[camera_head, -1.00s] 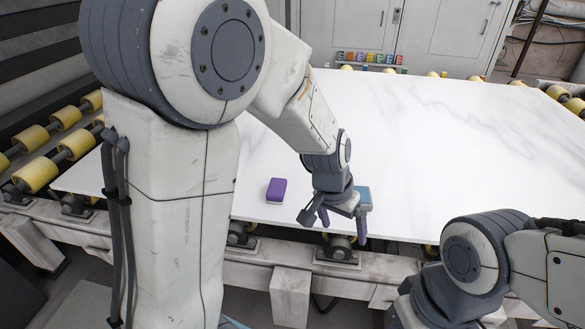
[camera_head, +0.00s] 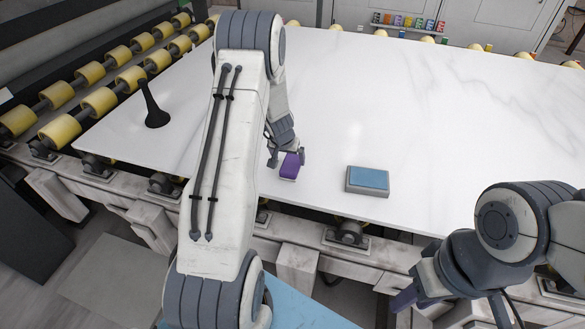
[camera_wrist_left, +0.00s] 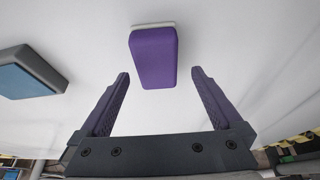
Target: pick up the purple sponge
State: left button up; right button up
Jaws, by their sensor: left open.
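The purple sponge (camera_head: 289,168) lies on the white stone slab (camera_head: 440,130) near its front edge. In the left wrist view the sponge (camera_wrist_left: 153,58) has a pale layer along its far edge. In the head view my left gripper (camera_head: 286,157) is at the sponge, partly hidden by my arm. My right gripper (camera_head: 405,298) is low at the right, in front of the slab, mostly hidden by its own arm.
A grey block with a blue top (camera_head: 367,180) lies right of the sponge; the left wrist view shows it too (camera_wrist_left: 25,72). A black flared object (camera_head: 153,108) stands at the slab's left. Yellow rollers (camera_head: 100,101) line the left. The slab's middle is clear.

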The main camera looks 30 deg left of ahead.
aim_at(291, 162)
pick_arm(q)
jog(key=shift+d+x, duration=0.1)
jog(key=shift+x, duration=1.1)
jog(key=shift+d+x, duration=0.15)
jog(key=shift+x, duration=1.05)
jog(key=shift+f+b, duration=0.2)
jog(key=shift+b, duration=0.3)
jog(key=c, duration=1.3)
jog(key=shift+o, duration=0.2)
jog(key=shift+r, duration=0.1)
jog(key=shift+w+r+p, duration=0.1)
jog(key=shift+r+p, duration=0.45)
jog(key=shift+p, duration=0.05)
notch_tip(291, 162, up, 4)
jog(key=p, duration=0.3)
jog(key=shift+r, duration=0.1)
jog(key=w+d+r+p, duration=0.1)
jog(key=d+r+p, duration=0.5)
jog(key=d+p, duration=0.5)
jog(key=shift+w+d+p, duration=0.2)
jog(key=shift+w+p, duration=0.2)
jog(key=shift+p, duration=0.25)
